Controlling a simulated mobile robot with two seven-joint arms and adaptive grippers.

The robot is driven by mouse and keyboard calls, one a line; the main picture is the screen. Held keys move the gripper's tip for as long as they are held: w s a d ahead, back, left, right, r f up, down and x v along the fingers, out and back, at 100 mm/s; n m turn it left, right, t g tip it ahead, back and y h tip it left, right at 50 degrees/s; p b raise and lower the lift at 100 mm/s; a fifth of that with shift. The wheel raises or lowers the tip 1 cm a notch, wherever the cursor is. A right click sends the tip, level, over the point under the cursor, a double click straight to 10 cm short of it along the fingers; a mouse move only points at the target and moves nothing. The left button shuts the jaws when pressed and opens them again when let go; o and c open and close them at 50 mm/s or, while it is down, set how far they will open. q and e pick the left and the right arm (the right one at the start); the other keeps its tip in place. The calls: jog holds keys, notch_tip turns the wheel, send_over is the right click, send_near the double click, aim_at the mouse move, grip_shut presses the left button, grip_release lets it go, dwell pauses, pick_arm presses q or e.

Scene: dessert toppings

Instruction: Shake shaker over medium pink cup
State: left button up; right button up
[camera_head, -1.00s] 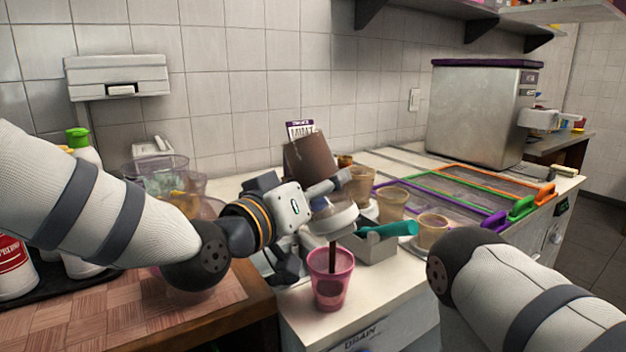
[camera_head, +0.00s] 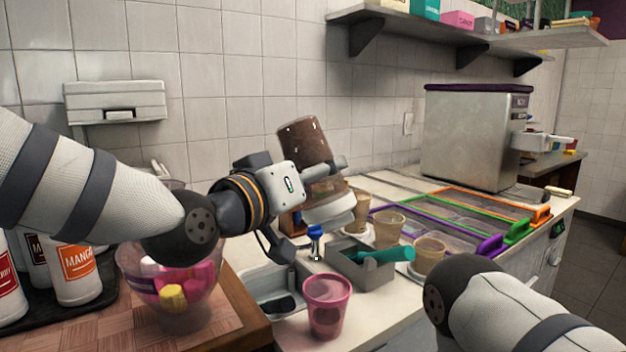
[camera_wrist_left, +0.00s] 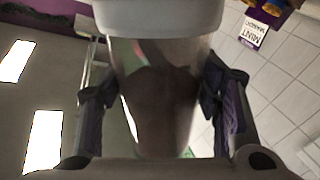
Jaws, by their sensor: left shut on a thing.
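The shaker (camera_head: 312,152) is a clear container with brown contents and a pale lid. My left gripper (camera_head: 326,172) is shut on it and holds it tilted, lid end down, above the counter. In the left wrist view the shaker (camera_wrist_left: 160,95) fills the space between the two fingers (camera_wrist_left: 160,110). The medium pink cup (camera_head: 327,304) stands upright on the counter, below the shaker's lid and apart from it. The cup's inside is only partly visible. My right arm comes in at the lower right, but its gripper is out of view.
Several tan cups (camera_head: 388,230) stand behind a grey holder (camera_head: 372,268) with a teal-handled tool (camera_head: 385,254). A glass bowl (camera_head: 172,278) with pink and yellow pieces sits on the wooden board at left. Lidded trays (camera_head: 455,225) lie at right.

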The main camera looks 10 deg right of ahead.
aim_at(313, 197)
pick_arm(q)
jog(key=shift+f+b, duration=0.3)
jog(key=shift+f, duration=2.95)
pick_arm(e)
jog(key=shift+s+f, duration=0.45)
jog(key=shift+s, duration=0.05)
pick_arm(q)
jog(key=shift+r+p, duration=0.4)
jog(key=shift+r, duration=3.3)
pick_arm(e)
jog(key=shift+w+r, duration=0.45)
jog(key=shift+w, duration=0.05)
pick_arm(q)
jog(key=shift+f, duration=0.1)
